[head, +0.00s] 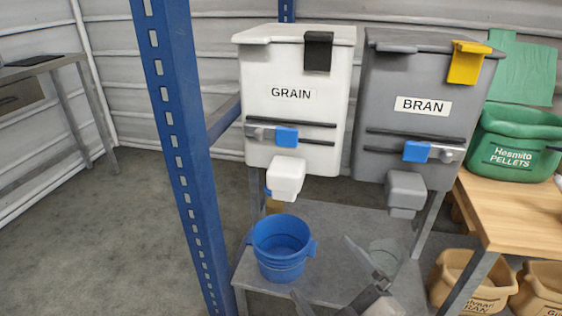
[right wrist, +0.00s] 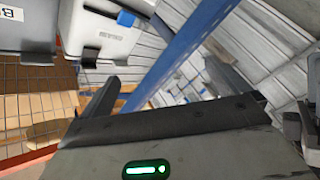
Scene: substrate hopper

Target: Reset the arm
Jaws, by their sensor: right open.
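My right gripper (head: 320,266) is low in the head view, in front of the shelf, right of the blue bucket. Its two fingers are spread apart with nothing seen between them. In the right wrist view the open right gripper (right wrist: 161,68) faces a tilted scene with the hoppers at upper left. My left gripper is not in view. The white GRAIN hopper (head: 290,110) and the grey BRAN hopper (head: 415,125) stand side by side above the shelf. Each has a blue slide handle and a spout. The blue bucket (head: 280,248) stands below the GRAIN spout.
A blue perforated post (head: 178,130) rises left of the hoppers. A wooden table (head: 515,205) with a green pellets sack (head: 515,150) is at right, with tan sacks below. Floor at left is clear.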

